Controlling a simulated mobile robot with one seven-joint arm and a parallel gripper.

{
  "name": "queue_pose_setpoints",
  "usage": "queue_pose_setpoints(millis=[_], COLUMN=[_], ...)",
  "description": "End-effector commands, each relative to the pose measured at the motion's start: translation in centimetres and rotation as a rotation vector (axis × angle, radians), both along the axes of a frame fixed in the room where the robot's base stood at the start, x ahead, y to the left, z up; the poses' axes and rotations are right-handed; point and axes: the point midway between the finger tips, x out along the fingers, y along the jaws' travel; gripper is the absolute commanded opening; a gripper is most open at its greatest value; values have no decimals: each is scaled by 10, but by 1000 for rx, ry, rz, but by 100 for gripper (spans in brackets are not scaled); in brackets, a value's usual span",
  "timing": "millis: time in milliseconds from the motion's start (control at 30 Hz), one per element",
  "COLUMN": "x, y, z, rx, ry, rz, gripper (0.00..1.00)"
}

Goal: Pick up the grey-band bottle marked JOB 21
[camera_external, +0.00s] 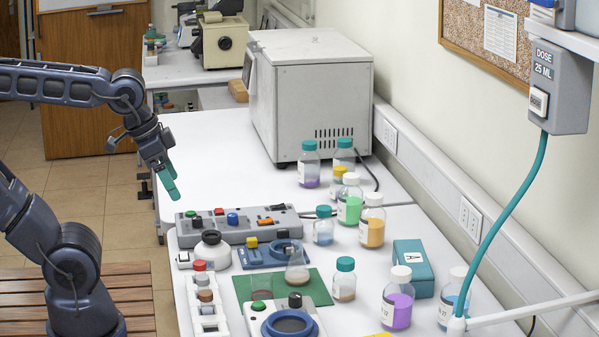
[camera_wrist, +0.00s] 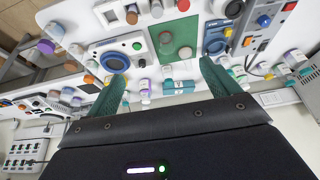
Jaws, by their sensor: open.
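Several capped bottles stand on the white bench; I cannot read JOB 21 or make out a grey band on any. A teal-capped bottle with grey-brown contents (camera_external: 344,281) stands right of the green mat. A white-capped purple bottle (camera_external: 398,304) and a white-capped blue bottle (camera_external: 452,300) stand at the front right, their labels too small to read. Green, orange and clear bottles stand farther back. My gripper (camera_external: 166,180), with teal fingers, is high at the bench's left edge, apart from all bottles. In the wrist view my gripper (camera_wrist: 165,76) is open and empty.
A grey button panel (camera_external: 240,229), a white rack of small vials (camera_external: 205,305) and blue-ringed devices crowd the left of the bench. A teal box (camera_external: 413,262) sits among the right bottles. A dosing unit with a teal hose (camera_external: 515,200) hangs at right. A large grey cabinet (camera_external: 310,95) stands behind.

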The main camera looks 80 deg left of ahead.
Motion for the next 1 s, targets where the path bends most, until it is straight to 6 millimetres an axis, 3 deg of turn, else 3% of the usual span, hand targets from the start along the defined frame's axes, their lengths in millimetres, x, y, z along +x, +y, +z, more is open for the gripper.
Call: queue_pose_setpoints(millis=[200, 367, 700, 1000], x=[5, 30, 118, 201], y=[1, 5, 27, 53], z=[3, 16, 44, 50], rx=[-4, -27, -96, -147], ry=[4, 26, 95, 153], rz=[10, 63, 247, 416], gripper=[88, 88, 88, 88])
